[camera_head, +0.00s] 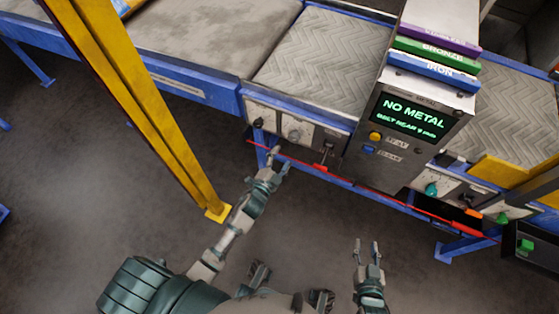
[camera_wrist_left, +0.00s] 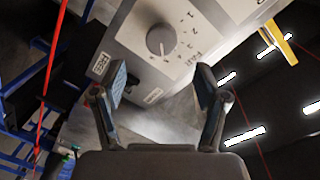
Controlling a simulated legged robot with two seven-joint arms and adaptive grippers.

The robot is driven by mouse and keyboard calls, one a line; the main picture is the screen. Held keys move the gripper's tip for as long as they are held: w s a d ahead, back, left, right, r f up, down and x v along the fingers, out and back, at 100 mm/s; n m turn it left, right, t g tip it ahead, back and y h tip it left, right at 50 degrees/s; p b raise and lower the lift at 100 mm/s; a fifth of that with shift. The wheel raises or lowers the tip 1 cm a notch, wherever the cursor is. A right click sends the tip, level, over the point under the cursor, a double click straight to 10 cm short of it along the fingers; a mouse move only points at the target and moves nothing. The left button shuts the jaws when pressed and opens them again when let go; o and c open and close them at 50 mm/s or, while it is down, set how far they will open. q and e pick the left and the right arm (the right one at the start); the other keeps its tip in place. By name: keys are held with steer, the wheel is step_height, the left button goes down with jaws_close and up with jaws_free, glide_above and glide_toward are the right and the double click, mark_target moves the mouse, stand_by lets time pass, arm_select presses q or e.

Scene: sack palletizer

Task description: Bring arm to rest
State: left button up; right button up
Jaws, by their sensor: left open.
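My left gripper (camera_head: 277,163) reaches up from the lower left in the head view, just below the front panel of the conveyor. In the left wrist view its two fingers (camera_wrist_left: 162,98) are spread apart with nothing between them. A grey dial (camera_wrist_left: 160,40) with numbers around it stands beyond the fingers, apart from them. The same dial panel (camera_head: 290,132) shows above the gripper in the head view. My right gripper (camera_head: 368,252) points up over bare floor at the lower right, with its fingers apart and nothing between them.
A yellow post (camera_head: 150,110) stands left of my left arm. The blue-framed conveyor (camera_head: 205,92) runs across the top. A metal detector box (camera_head: 410,120) shows "NO METAL". A red cord (camera_head: 330,172) runs along the conveyor front. The floor (camera_head: 90,200) at left is clear.

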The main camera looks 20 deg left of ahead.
arm_select(q)
steer(key=shift+s+r, duration=0.1)
steer(key=shift+s, duration=0.8)
arm_select(e)
steer(key=shift+w, duration=0.1)
